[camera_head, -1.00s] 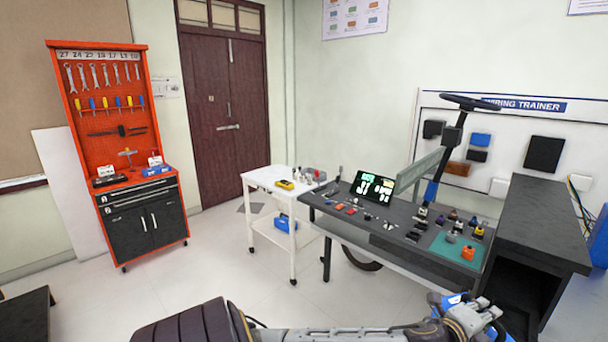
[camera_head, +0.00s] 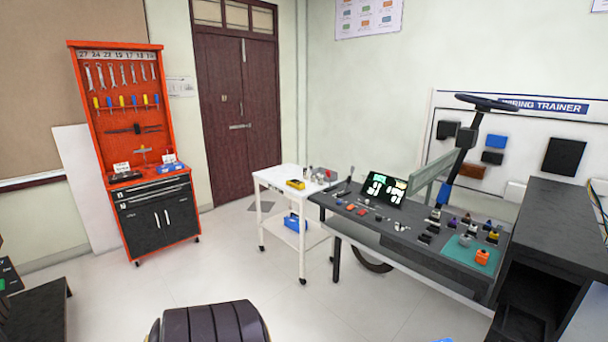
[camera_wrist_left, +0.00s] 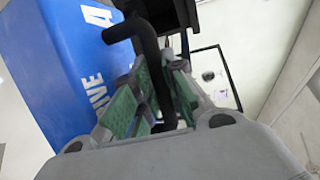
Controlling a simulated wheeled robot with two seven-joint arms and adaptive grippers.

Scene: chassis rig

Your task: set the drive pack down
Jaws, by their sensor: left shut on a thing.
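The drive pack (camera_wrist_left: 65,60) is a blue box with white lettering, large on the left of the left wrist view. A black bar-like handle (camera_wrist_left: 148,55) runs between the green-padded fingers of my left gripper (camera_wrist_left: 150,95), which is shut on it. The pack looks tilted in that view; its underside and whatever lies below it are hidden. In the head view the left gripper is out of frame, and only a sliver of blue shows at the bottom edge, too little to identify. My right gripper is in neither view.
A dark workbench (camera_head: 345,225) with small parts and a screen stands ahead right. A white cart (camera_head: 275,178) adjoins it, with a blue box (camera_head: 294,222) on its lower shelf. A black bench (camera_head: 560,220) is at right, a red tool cabinet (camera_head: 155,190) at left. Open floor lies between.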

